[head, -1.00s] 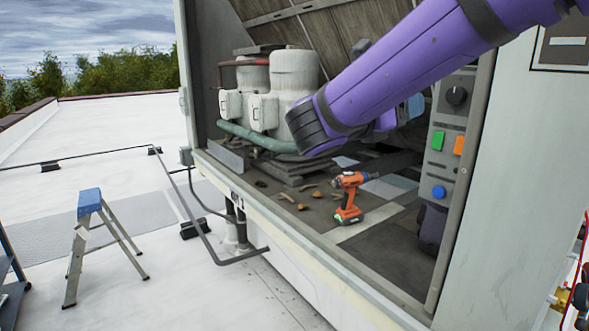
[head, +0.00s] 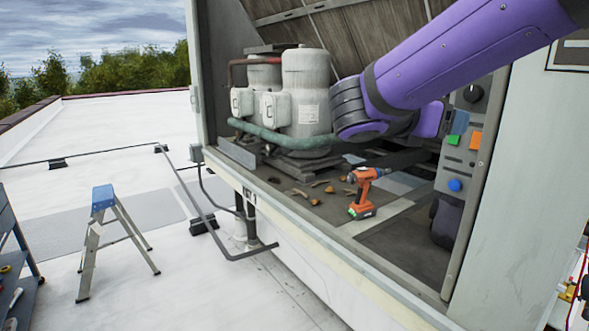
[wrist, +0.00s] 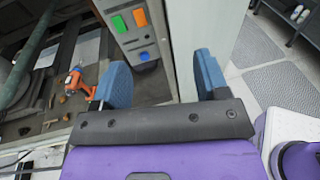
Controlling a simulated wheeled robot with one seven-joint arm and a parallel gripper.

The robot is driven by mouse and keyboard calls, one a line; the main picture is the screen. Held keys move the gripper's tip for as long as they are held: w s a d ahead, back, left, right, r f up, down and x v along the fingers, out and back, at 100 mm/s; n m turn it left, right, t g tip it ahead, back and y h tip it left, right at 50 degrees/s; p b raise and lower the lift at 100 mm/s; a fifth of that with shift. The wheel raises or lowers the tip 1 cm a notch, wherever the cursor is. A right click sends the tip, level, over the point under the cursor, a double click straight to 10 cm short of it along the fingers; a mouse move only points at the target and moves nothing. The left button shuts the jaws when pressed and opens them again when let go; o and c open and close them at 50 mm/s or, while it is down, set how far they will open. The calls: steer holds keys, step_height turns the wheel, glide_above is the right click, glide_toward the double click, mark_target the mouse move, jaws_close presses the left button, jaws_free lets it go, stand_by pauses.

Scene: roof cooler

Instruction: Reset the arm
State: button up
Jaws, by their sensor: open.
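My purple arm (head: 450,60) reaches across the upper right of the head view, in front of the open cooler housing. My gripper shows in the wrist view (wrist: 160,88) with its two blue fingers spread wide apart and nothing between them. In that view it points toward the housing's right post, below the button panel (wrist: 136,32). In the head view the gripper is mostly hidden behind my arm; a small blue part shows next to the panel.
An orange drill (head: 364,190) stands on the housing floor (head: 400,245) among scattered leaves. Two grey compressors (head: 305,95) stand at the back left. A stepladder (head: 110,240) stands on the open white roof at left. The panel has green, orange and blue buttons.

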steer(key=s+d+f+m+g+y, duration=0.45)
steer(key=s+d+m, duration=0.35)
steer(key=s, duration=0.2)
steer(key=s+a+f+m+t+y, duration=0.1)
steer(key=s+f+m+y, duration=0.1)
steer(key=s+m+y, duration=0.3)
steer(key=s+a+f+m+t+y, duration=0.1)
steer(key=s+f+m+y, duration=0.2)
steer(key=m, duration=0.7)
steer(key=s+y, duration=0.2)
steer(key=s, duration=0.1)
steer(key=shift+f+t, duration=0.25)
steer(key=shift+t, duration=0.1)
steer(key=shift+a+y, duration=0.1)
steer(key=shift+y, duration=0.15)
stand_by(1.3)
